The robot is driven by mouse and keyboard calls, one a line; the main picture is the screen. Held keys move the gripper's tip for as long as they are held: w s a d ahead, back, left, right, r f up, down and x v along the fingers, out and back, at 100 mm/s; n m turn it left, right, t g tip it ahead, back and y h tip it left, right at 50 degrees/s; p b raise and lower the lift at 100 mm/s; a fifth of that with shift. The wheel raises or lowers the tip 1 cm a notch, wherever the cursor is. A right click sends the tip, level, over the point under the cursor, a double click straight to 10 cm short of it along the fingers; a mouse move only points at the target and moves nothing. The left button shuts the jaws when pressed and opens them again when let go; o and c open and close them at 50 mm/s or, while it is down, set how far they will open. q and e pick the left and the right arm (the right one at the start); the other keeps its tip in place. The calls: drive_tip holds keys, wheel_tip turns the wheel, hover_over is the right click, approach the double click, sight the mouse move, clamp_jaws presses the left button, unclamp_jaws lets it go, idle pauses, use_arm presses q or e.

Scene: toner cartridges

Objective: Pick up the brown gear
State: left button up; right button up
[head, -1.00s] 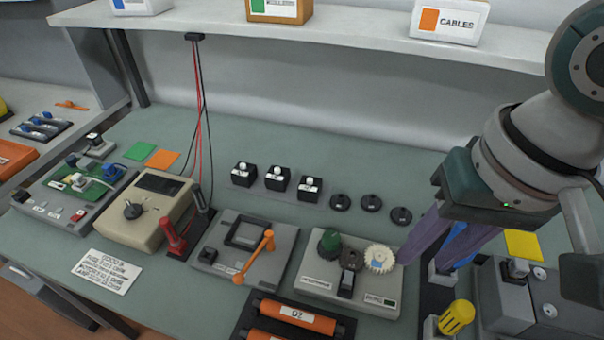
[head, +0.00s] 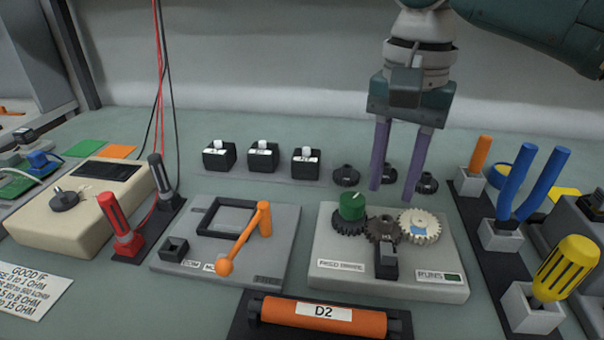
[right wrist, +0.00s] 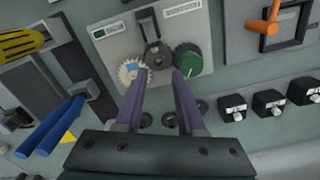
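The brown gear (head: 382,227) sits in the middle of the grey drive board (head: 330,275), between a black gear with a green knob (head: 352,206) and a cream gear (head: 419,226). It is dark grey-brown and also shows in the right wrist view (right wrist: 158,54), just beyond my fingertips. My right gripper (head: 396,196) is open and empty, its two purple fingers pointing down above and slightly behind the gears. In the right wrist view the fingertips (right wrist: 158,82) are spread apart, near the cream gear and the green knob. My left gripper is not in view.
A black block (head: 386,262) stands in front of the brown gear. Dark round parts (head: 346,175) lie behind the board. A tool rack with blue-handled pliers (head: 530,190) and a yellow screwdriver (head: 566,268) is at the right. An orange roller (head: 325,314) lies in front.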

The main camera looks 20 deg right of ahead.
sight(386, 221)
drive_tip(key=f, duration=0.3)
drive_tip(key=f+b, duration=0.1)
drive_tip(key=f, duration=0.1)
drive_tip(key=shift+d+f, duration=0.2)
drive_tip(key=shift+f, duration=0.2)
clamp_jaws()
